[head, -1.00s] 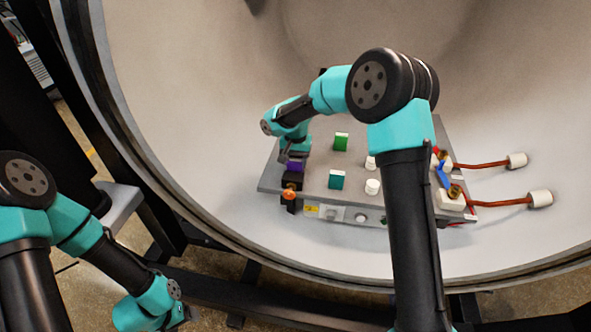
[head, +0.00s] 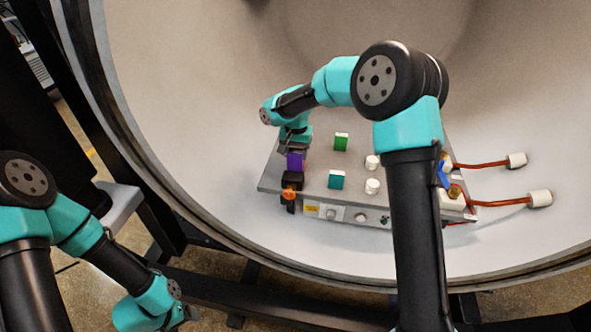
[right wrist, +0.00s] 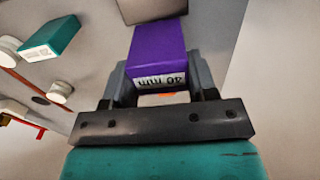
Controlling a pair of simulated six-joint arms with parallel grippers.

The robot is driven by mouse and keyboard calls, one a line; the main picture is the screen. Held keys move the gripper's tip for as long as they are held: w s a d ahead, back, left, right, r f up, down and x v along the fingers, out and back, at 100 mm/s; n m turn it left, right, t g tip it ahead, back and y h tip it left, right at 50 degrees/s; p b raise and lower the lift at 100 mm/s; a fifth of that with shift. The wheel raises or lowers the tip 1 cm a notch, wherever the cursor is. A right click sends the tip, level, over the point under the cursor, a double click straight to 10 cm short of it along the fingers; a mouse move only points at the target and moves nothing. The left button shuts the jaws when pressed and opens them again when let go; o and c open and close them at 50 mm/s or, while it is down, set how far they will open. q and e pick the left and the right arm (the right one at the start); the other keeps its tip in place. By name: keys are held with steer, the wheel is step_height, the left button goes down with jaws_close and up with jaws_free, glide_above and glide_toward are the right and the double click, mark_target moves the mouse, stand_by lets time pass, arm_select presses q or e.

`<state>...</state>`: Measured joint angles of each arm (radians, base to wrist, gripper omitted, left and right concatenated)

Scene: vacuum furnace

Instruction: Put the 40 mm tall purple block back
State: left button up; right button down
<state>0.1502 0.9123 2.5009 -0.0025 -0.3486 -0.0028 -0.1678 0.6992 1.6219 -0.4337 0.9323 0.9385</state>
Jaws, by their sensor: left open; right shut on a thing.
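The purple block (head: 295,161) is at the left side of the grey plate (head: 315,192) in the head view. In the right wrist view the block (right wrist: 158,48) shows a white "40 mm" label. My right gripper (head: 294,147) is shut on it from above; its fingers flank the block in the wrist view. The block's underside is hidden, so I cannot tell whether it touches anything below. A black fixture with an orange part (head: 290,188) is just below the block in the head view. My left gripper (head: 190,314) is open and empty, low at the left, outside the chamber.
A green block (head: 340,142) and a teal block (head: 336,180) stand on the plate. White knobs (head: 372,186) stand right of them. Copper rods (head: 500,202) with white ends reach out at the right. My right forearm crosses the plate's right part. The chamber rim curves below.

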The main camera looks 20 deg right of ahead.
mark_target(298, 151)
steer(key=shift+w+d+r, duration=0.15)
steer(key=shift+w+r, duration=0.05)
steer(key=shift+r, duration=0.65)
steer(key=shift+r, duration=0.35)
steer(key=shift+s+r, duration=0.1)
steer(key=shift+r, duration=0.5)
steer(key=shift+s+d+r, duration=0.1)
steer(key=shift+d+r, duration=0.05)
steer(key=shift+r, duration=0.1)
steer(key=d+r, duration=0.2)
steer(key=d, duration=1.3)
steer(key=shift+w+d, duration=0.25)
steer(key=shift+d, duration=0.05)
